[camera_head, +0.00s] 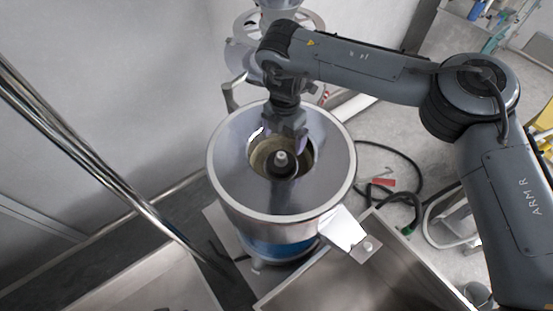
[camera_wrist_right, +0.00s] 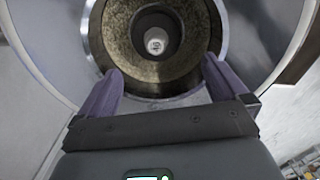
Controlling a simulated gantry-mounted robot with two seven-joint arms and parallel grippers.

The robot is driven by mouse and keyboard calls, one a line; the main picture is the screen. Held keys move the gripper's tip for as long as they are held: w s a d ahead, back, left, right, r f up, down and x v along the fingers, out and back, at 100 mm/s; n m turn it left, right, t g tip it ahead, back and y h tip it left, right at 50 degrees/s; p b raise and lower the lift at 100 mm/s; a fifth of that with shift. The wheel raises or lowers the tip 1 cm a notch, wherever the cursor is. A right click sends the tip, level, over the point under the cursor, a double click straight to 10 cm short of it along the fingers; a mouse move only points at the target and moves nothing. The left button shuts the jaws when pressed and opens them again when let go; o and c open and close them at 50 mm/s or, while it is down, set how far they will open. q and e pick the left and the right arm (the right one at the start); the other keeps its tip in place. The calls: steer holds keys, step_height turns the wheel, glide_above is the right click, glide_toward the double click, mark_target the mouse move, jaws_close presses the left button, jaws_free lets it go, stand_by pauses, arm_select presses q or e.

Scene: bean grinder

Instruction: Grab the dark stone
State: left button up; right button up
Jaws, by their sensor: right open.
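In the head view, a dark round piece (camera_head: 282,171) sits at the centre of the grinder's opening, around a pale spindle tip (camera_head: 282,156). I take it for the dark stone. In the right wrist view the dark piece (camera_wrist_right: 140,30) rings the pale spindle tip (camera_wrist_right: 155,42), inside a rough brownish bowl. My right gripper (camera_head: 286,143) points down over the far part of the opening. Its purple fingers (camera_wrist_right: 163,72) are spread and nothing is between them. They appear apart from the dark piece. My left gripper is not in view.
The grinder's wide metal rim (camera_head: 235,190) surrounds the opening. A metal chute (camera_head: 343,230) juts out at its lower right above a metal bin (camera_head: 400,270). A shiny pole (camera_head: 75,145) crosses the left side. Hoses (camera_head: 385,150) lie on the floor at right.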

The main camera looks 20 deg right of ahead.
mark_target(281, 155)
steer(key=shift+w+f, duration=0.25)
steer(key=shift+f, duration=0.7)
step_height(281, 155, down, 5)
steer(key=shift+r+p, duration=0.2)
steer(key=shift+p, duration=0.35)
steer(key=shift+f+p, duration=0.7)
steer(key=shift+f, duration=0.1)
step_height(281, 155, down, 2)
steer(key=shift+a+f+p, duration=0.1)
steer(key=shift+f+p, duration=0.1)
steer(key=shift+p, duration=0.3)
steer(key=shift+f, duration=0.75)
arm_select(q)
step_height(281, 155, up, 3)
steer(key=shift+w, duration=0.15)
arm_select(e)
steer(key=shift+w, duration=0.1)
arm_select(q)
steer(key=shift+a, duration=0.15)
arm_select(e)
steer(key=c, duration=1.1)
